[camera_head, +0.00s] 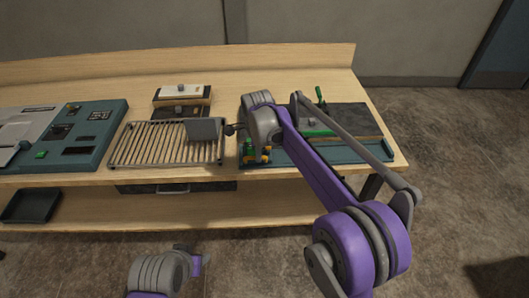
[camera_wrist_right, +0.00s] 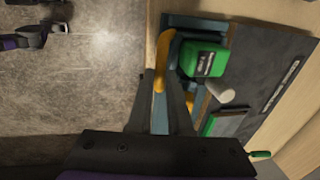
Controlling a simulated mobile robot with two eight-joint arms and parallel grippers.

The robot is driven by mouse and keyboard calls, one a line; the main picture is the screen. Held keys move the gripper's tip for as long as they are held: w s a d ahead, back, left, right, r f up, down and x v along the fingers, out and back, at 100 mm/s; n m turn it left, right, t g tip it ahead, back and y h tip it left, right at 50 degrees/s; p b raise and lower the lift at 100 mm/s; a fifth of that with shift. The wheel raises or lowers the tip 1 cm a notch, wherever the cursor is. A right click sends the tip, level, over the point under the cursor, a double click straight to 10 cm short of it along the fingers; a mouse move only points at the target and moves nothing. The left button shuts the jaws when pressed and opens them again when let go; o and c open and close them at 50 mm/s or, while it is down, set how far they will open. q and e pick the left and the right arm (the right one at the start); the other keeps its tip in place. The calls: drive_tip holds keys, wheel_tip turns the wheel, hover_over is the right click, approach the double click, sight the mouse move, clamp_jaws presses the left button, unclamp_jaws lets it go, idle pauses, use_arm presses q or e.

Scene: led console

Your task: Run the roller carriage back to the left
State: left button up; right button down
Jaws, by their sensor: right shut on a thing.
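The roller carriage is a green block (camera_head: 249,148) with a yellow handle (camera_head: 265,154), at the left end of the teal base (camera_head: 330,154) on the table's right side. In the right wrist view the green block (camera_wrist_right: 205,58) shows a pale cylinder beside it, and the yellow handle (camera_wrist_right: 161,62) lies between my fingertips. My right gripper (camera_wrist_right: 167,80) is shut on the yellow handle. In the head view its fingers are largely hidden behind my arm. My left arm's end (camera_head: 190,258) is low in front of the table; its finger opening cannot be made out.
A barred rack (camera_head: 150,150) with a grey plate stands left of the base. A teal console (camera_head: 95,150) is further left, and a small box (camera_head: 183,92) sits behind the rack. A dark sheet (camera_head: 350,117) and green-handled tool (camera_head: 320,94) lie on the right.

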drive_tip(key=shift+a, duration=0.2)
drive_tip(key=c, duration=0.8)
unclamp_jaws()
drive_tip(key=shift+a, duration=0.15)
drive_tip(key=shift+c, duration=0.2)
drive_tip(key=shift+r, duration=0.15)
wheel_tip(320, 180, up, 10)
drive_tip(key=s, duration=0.2)
drive_tip(key=shift+d+r, duration=0.2)
